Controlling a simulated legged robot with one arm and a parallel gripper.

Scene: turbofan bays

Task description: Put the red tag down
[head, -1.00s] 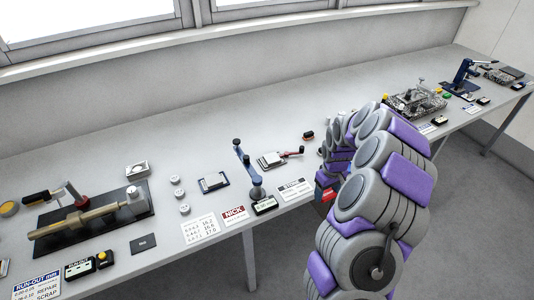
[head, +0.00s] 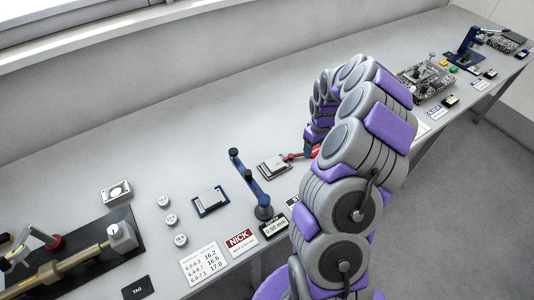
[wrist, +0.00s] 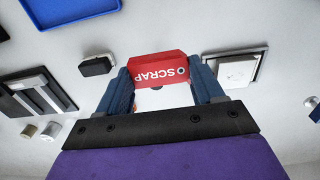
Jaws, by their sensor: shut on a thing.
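The red tag (wrist: 160,70), with white SCRAP lettering and a small hole, is between the two blue fingers of my gripper (wrist: 162,88) in the wrist view. The gripper is shut on it. The lettering is upside down in that view. The pale bench top shows behind the tag; I cannot tell how far the tag is above it. In the head view my own arm hides most of the gripper, and a patch of red (head: 314,152) shows beside it, close to a small plate tool with a red handle (head: 274,165).
The long grey bench (head: 130,165) holds a blue upright stand (head: 248,183), a blue-edged pad (head: 209,201), several small pucks and a NICK card (head: 241,240). In the wrist view, a black block (wrist: 97,65) and a framed plate (wrist: 238,68) lie near the tag. Bare bench lies behind the tools.

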